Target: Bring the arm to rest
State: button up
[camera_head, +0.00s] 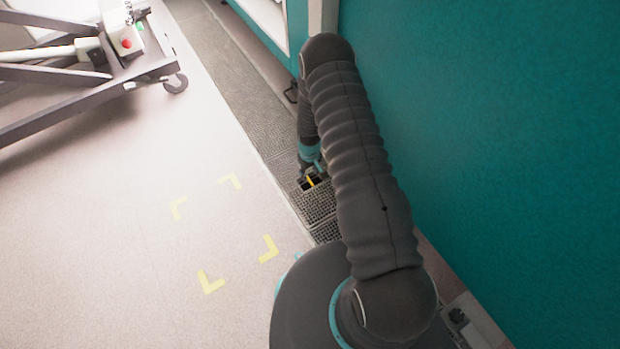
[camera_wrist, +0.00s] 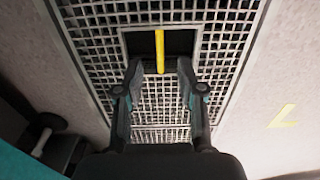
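My arm reaches out over the floor beside the teal wall, with its wrist pointing down at a floor grate (camera_head: 318,205). My gripper (camera_wrist: 160,68) is open in the wrist view, with a clear gap between its two fingers. A yellow bar (camera_wrist: 159,50) lies across a dark square opening (camera_wrist: 180,42) in the grate, in line with that gap. Neither finger touches the bar in the picture; the height above it is hard to tell. The bar also shows in the head view (camera_head: 311,181), where my arm hides most of the gripper.
A teal wall (camera_head: 500,130) runs close along the right. A wheeled frame (camera_head: 95,85) with a red button stands at upper left. Yellow corner marks (camera_head: 211,283) lie on the pale open floor (camera_head: 100,230) left of the grate strip.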

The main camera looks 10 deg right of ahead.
notch_tip(320, 180, up, 8)
jog(key=shift+f, duration=0.25)
